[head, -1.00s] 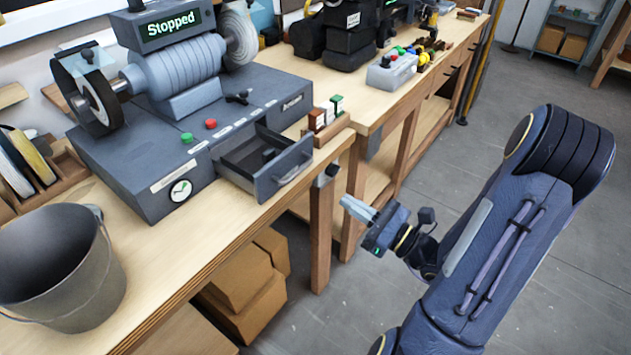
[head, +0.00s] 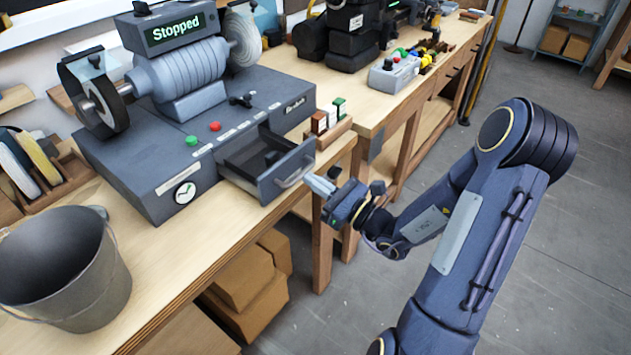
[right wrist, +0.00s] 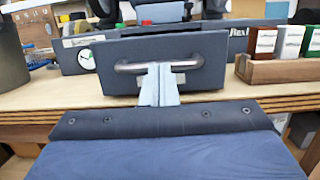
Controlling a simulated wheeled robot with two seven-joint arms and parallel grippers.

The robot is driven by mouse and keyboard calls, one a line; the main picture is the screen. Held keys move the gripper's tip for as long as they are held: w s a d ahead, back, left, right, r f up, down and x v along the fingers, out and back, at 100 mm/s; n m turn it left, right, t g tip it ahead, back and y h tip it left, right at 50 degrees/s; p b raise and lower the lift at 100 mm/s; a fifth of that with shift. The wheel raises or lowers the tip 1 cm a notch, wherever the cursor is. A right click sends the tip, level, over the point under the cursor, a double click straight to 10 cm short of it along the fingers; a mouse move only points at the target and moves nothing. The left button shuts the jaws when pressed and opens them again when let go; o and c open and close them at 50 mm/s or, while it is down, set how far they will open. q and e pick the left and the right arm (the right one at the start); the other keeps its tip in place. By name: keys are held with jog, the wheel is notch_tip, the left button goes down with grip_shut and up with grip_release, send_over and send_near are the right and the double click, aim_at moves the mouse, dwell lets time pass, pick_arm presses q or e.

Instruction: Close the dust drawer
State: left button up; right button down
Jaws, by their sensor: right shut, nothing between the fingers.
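The dust drawer (head: 285,168) is a dark grey drawer with a metal bar handle, pulled out from the front of the grey grinder base (head: 160,165). A small dark object lies inside it. My right gripper (head: 318,184) is shut and empty, just in front of the drawer's front, close to the handle. In the right wrist view the drawer front (right wrist: 160,55) fills the middle, and the gripper's fingertips (right wrist: 158,72) overlap the handle; I cannot tell whether they touch it. My left gripper does not show.
A metal bucket (head: 62,265) stands on the bench at the left. A wooden rack of small coloured blocks (head: 325,130) sits right of the drawer. Cardboard boxes (head: 245,285) are under the bench. The grinder's display reads "Stopped".

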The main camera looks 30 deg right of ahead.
aim_at(292, 171)
jog(key=x, duration=0.3)
jog(key=f+x, duration=0.1)
jog(key=x, duration=0.5)
jog(key=shift+w+a+f+b, duration=0.1)
jog(key=shift+w+f+b, duration=0.2)
jog(key=shift+b, duration=0.05)
